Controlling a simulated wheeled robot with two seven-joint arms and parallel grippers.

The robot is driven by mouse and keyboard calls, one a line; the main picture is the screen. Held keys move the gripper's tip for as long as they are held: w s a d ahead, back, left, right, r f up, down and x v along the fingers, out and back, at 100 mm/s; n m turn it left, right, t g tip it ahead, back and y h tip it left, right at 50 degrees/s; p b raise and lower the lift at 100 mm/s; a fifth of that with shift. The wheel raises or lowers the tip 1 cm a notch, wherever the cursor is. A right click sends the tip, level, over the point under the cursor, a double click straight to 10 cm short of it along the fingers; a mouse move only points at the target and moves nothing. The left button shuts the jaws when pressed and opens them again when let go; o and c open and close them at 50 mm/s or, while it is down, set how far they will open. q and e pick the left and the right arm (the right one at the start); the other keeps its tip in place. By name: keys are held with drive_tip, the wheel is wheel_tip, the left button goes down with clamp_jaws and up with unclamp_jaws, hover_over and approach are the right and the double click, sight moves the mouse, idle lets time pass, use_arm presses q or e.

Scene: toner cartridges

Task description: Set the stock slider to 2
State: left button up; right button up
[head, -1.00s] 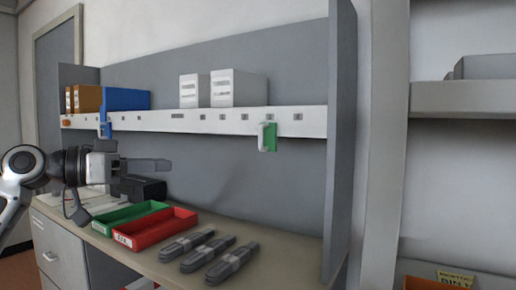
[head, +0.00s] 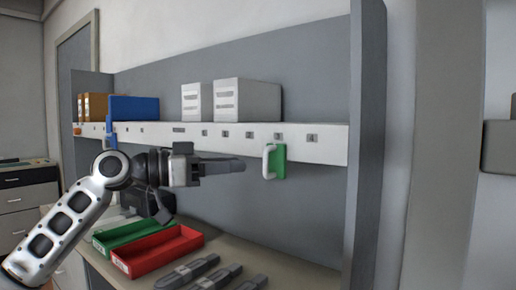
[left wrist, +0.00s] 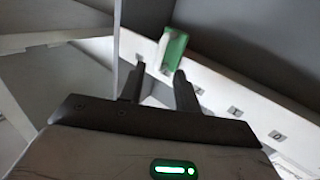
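A green slider (head: 279,161) with a white handle (head: 267,161) hangs on the front of the white shelf rail (head: 330,143), right of its middle. My right gripper is not in view.
A blue slider (head: 110,132) hangs at the rail's left end. Binders and white boxes (head: 240,100) stand on the shelf. A green tray (head: 133,232), a red tray (head: 158,252) and dark cartridges (head: 188,272) lie on the desk below. A grey side panel (head: 367,150) closes the right.

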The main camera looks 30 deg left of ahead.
sight(271, 162)
use_arm(q)
drive_tip(key=p+x, duration=0.2)
drive_tip(key=x, duration=0.4)
drive_tip(key=shift+w, duration=0.1)
clamp_jaws()
